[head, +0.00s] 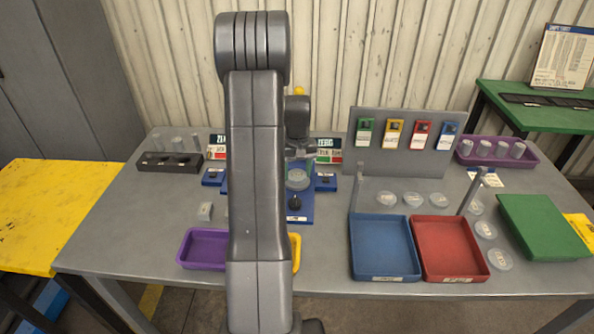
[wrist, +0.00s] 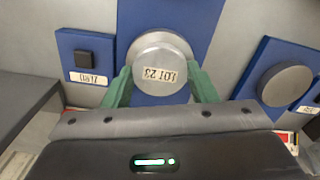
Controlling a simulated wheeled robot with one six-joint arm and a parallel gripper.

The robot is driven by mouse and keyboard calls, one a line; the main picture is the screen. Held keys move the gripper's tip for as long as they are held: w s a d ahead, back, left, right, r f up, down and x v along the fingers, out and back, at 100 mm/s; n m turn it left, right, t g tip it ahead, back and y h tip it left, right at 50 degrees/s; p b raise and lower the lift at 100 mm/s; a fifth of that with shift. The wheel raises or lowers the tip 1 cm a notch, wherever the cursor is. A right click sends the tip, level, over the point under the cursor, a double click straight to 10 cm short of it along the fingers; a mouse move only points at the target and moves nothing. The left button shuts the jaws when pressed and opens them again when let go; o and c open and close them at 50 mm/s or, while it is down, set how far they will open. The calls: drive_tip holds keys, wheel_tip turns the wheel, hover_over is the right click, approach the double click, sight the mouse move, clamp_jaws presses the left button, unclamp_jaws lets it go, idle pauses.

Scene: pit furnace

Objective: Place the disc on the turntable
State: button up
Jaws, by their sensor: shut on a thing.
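The disc (wrist: 160,66) is pale grey, round and labelled LOT 23. My gripper (wrist: 160,88) is shut on it, with a green finger on each side in the wrist view. Just behind the disc's upper edge shows a slightly larger grey round plate, apparently the turntable (wrist: 134,46), on a blue base (wrist: 190,14). The disc covers most of this plate, and I cannot tell whether the two touch. In the head view the disc (head: 298,181) is above the blue base, below my gripper (head: 300,161). My arm hides part of that station.
Blue boxes flank the station, one with a black square button (wrist: 83,58), one with a round grey part (wrist: 286,84). A blue tray (head: 386,278), a red tray (head: 455,279) and several loose discs (head: 486,229) lie right. A purple tray (head: 190,264) is at the front left.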

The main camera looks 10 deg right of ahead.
sight(297, 175)
drive_tip(key=shift+f, duration=0.2)
drive_tip(key=o, duration=1.2)
drive_tip(key=shift+r, duration=0.15)
wheel_tip(297, 175, up, 12)
drive_tip(key=shift+b, duration=0.3)
drive_tip(key=shift+r, duration=0.1)
